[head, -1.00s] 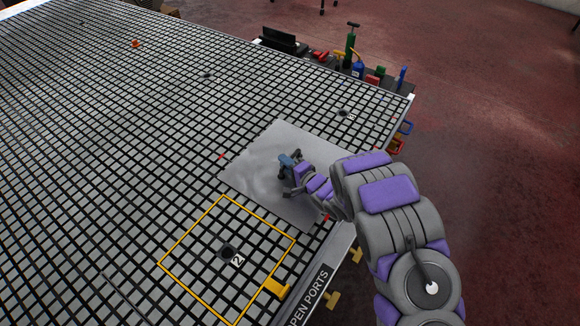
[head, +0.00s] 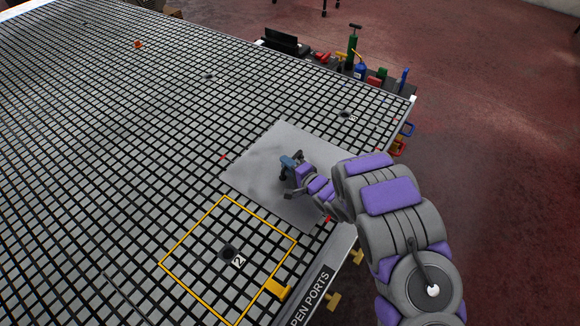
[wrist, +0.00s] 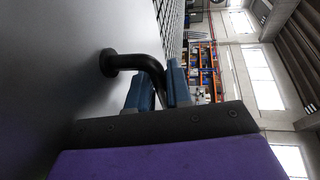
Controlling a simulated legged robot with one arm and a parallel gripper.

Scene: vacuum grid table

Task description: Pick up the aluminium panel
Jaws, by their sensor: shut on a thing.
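The aluminium panel (head: 255,178) is a flat grey sheet at the right edge of the grid table. It appears to lie flat; I cannot tell whether there is a gap beneath it. In the wrist view, its smooth grey face (wrist: 55,65) fills the left side. A black bent handle (wrist: 112,62) stands out from that face. My gripper (head: 289,168) is over the middle of the panel. In the wrist view, my gripper's blue pads (wrist: 161,84) are closed around the handle's bent arm. The handle is mostly hidden by my gripper in the head view.
The grid table (head: 110,130) is largely bare to the left. A yellow square outline (head: 194,222) with a port marked 2 lies in front of the panel, with a yellow clamp-like piece (head: 279,289) at its corner. Bottles and tools (head: 360,68) stand along the far edge.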

